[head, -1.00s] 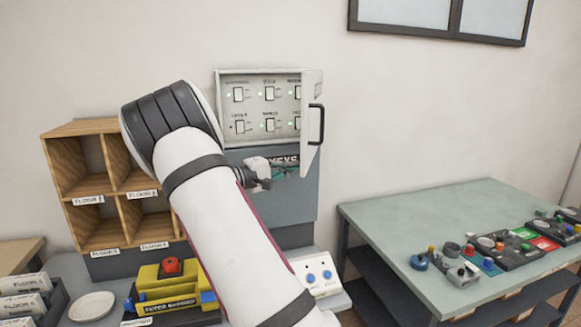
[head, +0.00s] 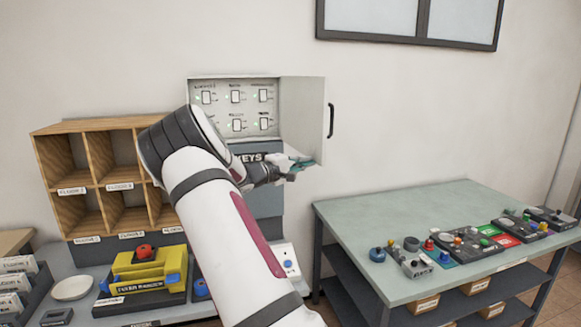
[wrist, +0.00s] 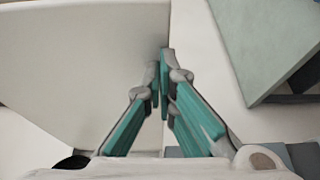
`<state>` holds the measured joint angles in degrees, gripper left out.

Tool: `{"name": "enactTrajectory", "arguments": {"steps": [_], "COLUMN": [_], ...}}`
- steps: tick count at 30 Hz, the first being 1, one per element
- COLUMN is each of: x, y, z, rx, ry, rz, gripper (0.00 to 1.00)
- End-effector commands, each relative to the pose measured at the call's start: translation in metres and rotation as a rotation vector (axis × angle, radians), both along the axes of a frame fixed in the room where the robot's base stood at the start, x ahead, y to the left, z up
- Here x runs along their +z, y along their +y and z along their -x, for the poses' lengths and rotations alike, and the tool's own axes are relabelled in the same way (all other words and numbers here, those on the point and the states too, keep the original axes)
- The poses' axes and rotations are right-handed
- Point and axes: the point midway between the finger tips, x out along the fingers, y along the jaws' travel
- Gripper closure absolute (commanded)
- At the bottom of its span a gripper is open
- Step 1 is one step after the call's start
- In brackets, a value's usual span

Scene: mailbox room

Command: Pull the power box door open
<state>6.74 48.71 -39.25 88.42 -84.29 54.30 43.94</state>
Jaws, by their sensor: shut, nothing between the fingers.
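The power box (head: 238,128) is on the wall in the head view, with rows of switches and small green lights inside. Its pale door (head: 300,110) stands wide open to the right, with a dark handle (head: 331,121) on its outer side. My gripper (head: 308,164) is shut and empty at the door's lower edge. In the wrist view the teal fingers (wrist: 161,60) are together beside the pale door panel (wrist: 80,60). I cannot tell whether they touch it. My arm hides the box's lower left part.
A green-topped table (head: 370,215) with control boxes stands at the right. A wooden pigeonhole shelf (head: 92,125) and a yellow machine (head: 150,270) are at the left. A dark-framed panel (head: 410,42) hangs above. The wall right of the door is clear.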

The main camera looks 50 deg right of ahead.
Motion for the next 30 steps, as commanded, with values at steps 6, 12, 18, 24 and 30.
{"name": "enactTrajectory", "arguments": {"steps": [6,12,18,24,30], "x": [0.0,0.0,-0.001,0.0,0.0], "y": [-0.045,-0.075,-0.09,-0.095,-0.095], "z": [0.021,0.034,0.039,0.04,0.041], "rx": [-0.002,-0.001,0.0,0.001,0.0], "ry": [0.001,0.0,0.0,-0.001,-0.001], "rz": [0.0,0.0,-0.001,-0.001,-0.001], "gripper": [1.0,1.0,1.0,1.0,1.0]}}
